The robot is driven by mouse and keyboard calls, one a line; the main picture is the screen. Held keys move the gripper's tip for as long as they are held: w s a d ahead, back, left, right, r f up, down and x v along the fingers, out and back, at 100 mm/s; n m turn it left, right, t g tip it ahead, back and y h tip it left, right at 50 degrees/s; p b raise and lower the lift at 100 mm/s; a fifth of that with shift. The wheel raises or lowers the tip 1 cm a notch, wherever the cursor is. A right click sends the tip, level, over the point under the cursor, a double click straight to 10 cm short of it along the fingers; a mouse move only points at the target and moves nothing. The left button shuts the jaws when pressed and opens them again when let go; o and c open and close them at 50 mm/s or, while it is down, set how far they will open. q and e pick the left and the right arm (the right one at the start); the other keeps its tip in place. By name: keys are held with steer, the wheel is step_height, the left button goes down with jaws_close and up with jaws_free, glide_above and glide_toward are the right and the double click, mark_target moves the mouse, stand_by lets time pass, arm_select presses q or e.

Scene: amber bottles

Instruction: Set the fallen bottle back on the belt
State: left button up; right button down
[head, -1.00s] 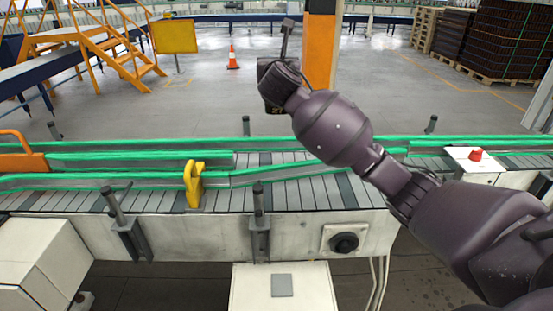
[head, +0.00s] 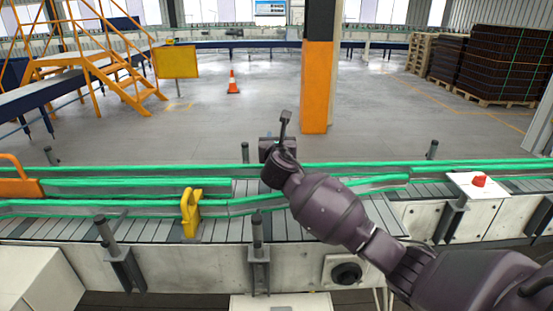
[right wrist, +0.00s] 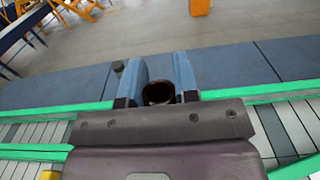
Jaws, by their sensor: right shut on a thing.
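My right gripper (right wrist: 158,82) reaches from the right across the conveyor. In the right wrist view its two blue-grey fingers are shut on a dark brown bottle (right wrist: 158,93), of which only a round end shows low between them. In the head view the right gripper (head: 277,146) is near the belt's far green rail, and my own wrist hides the bottle. The belt (head: 150,230) is made of grey slats between green-edged guide rails. Its visible stretch carries no bottles. My left gripper is not in view.
A yellow bracket (head: 190,212) stands on the near rail, left of my arm. An orange guard (head: 20,180) is at the far left. A red button (head: 479,181) sits on a white box at right. An orange pillar (head: 316,85) rises behind the belt.

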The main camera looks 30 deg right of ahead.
steer(key=shift+f+b, duration=0.3)
steer(key=shift+f, duration=2.5)
steer(key=c, duration=0.9)
jaws_free()
steer(key=shift+f, duration=0.15)
steer(key=shift+o, duration=0.2)
steer(key=shift+s, duration=0.1)
steer(key=v, duration=1.1)
steer(key=shift+s+a, duration=0.2)
steer(key=shift+s, duration=0.15)
